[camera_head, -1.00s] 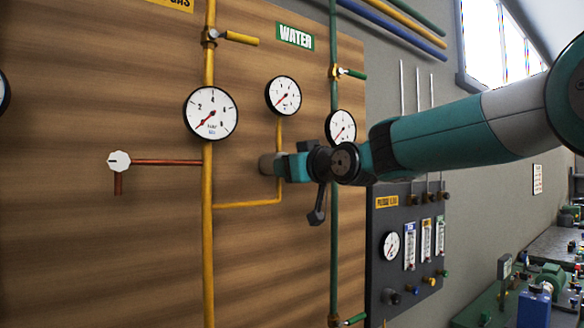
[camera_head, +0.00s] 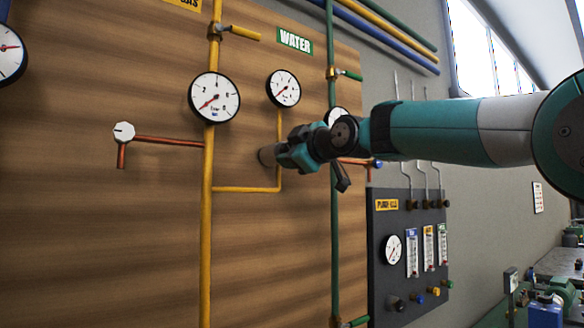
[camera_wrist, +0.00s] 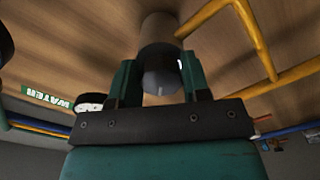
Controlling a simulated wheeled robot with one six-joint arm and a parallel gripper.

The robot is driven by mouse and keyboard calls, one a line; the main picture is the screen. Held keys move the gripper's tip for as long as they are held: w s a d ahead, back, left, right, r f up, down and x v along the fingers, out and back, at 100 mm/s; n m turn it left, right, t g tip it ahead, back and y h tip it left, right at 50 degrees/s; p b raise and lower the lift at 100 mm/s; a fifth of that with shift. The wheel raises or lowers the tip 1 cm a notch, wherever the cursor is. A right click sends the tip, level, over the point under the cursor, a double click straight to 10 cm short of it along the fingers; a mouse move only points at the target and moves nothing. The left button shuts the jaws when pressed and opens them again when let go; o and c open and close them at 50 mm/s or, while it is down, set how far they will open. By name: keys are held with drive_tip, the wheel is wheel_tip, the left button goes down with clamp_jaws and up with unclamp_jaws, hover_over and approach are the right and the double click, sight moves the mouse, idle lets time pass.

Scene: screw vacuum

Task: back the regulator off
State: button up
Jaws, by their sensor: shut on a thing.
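The regulator (camera_head: 266,156) is a grey cylinder standing out from the wooden panel, beside the thin yellow pipe. My gripper (camera_head: 285,156) reaches it from the right. In the wrist view the regulator's body (camera_wrist: 160,32) is straight ahead, with a pale grey knob end between the two teal fingers of my gripper (camera_wrist: 159,78). The fingers are shut on that knob. A small gauge (camera_head: 283,88) stands above on the same yellow branch, its needle pointing lower left. A larger gauge (camera_head: 214,98) on the main yellow pipe also points lower left.
The green water pipe (camera_head: 334,240) runs vertically behind my gripper, with a gauge (camera_head: 334,114) partly hidden by my arm. A white knob (camera_head: 124,131) on a red pipe is at left. A grey purge panel (camera_head: 383,275) stands at lower right. Yellow piping (camera_wrist: 255,45) passes close to my gripper.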

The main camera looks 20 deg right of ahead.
drive_tip(key=n+b, duration=0.3)
drive_tip(key=n, duration=0.2)
drive_tip(key=shift+f+n, duration=0.15)
drive_tip(key=shift+n, duration=0.15)
drive_tip(key=shift+r+n+b, duration=0.2)
drive_tip(key=shift+n+b, duration=0.9)
drive_tip(key=shift+n, duration=1.1)
drive_tip(key=o, duration=0.9)
drive_tip(key=shift+s, duration=0.1)
drive_tip(key=b+v, duration=0.6)
drive_tip(key=v, duration=1.1)
drive_tip(key=shift+r, duration=0.1)
